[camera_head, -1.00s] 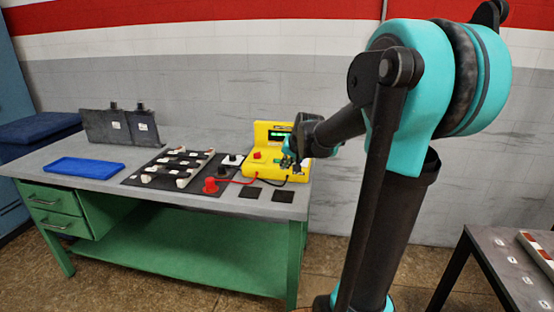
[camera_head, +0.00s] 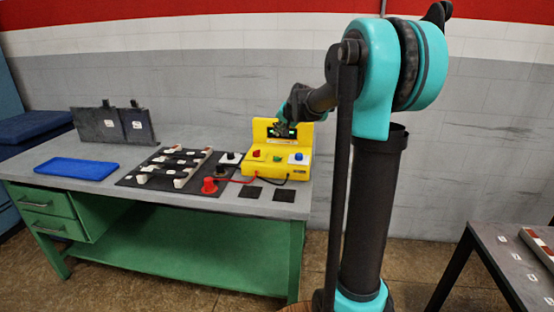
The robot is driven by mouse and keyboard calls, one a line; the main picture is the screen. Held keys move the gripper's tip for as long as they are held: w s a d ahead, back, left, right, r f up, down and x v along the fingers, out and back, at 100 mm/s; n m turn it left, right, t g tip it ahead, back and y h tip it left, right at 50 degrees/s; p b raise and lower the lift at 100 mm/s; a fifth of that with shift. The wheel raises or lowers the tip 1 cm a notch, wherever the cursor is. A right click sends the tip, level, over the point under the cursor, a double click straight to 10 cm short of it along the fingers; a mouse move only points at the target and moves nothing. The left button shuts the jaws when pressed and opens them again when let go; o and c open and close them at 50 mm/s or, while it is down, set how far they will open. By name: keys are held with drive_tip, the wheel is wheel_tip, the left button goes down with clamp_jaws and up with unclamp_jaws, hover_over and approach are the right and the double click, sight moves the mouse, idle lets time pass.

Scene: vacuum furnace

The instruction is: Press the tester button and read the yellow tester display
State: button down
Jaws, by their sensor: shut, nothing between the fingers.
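The yellow tester (camera_head: 269,166) stands at the right end of the green workbench. Its dark display (camera_head: 272,132) with green marks is on the upright back panel, partly covered by my gripper. A red button (camera_head: 256,153), a green one (camera_head: 277,158) and a blue one on a white base (camera_head: 298,156) show on its sloped front. My gripper (camera_head: 283,131) is shut and empty, in front of the upper panel and above the buttons. Whether it touches the tester cannot be told. A red lead and a black lead run from the tester's front.
On the bench (camera_head: 228,201) lie a blue tray (camera_head: 76,169), a black board (camera_head: 170,170) with several pale pieces, a red probe (camera_head: 209,186) and two dark square pads (camera_head: 250,192). Grey plates (camera_head: 100,124) stand at the back left. Another table (camera_head: 510,262) is at the lower right.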

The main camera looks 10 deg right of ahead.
sight(278, 158)
drive_tip(key=shift+f, duration=4.3)
drive_tip(key=shift+f, duration=0.15)
drive_tip(key=shift+f, duration=0.3)
drive_tip(key=shift+f, duration=0.35)
drive_tip(key=shift+r, duration=0.8)
drive_tip(key=shift+r, duration=2.5)
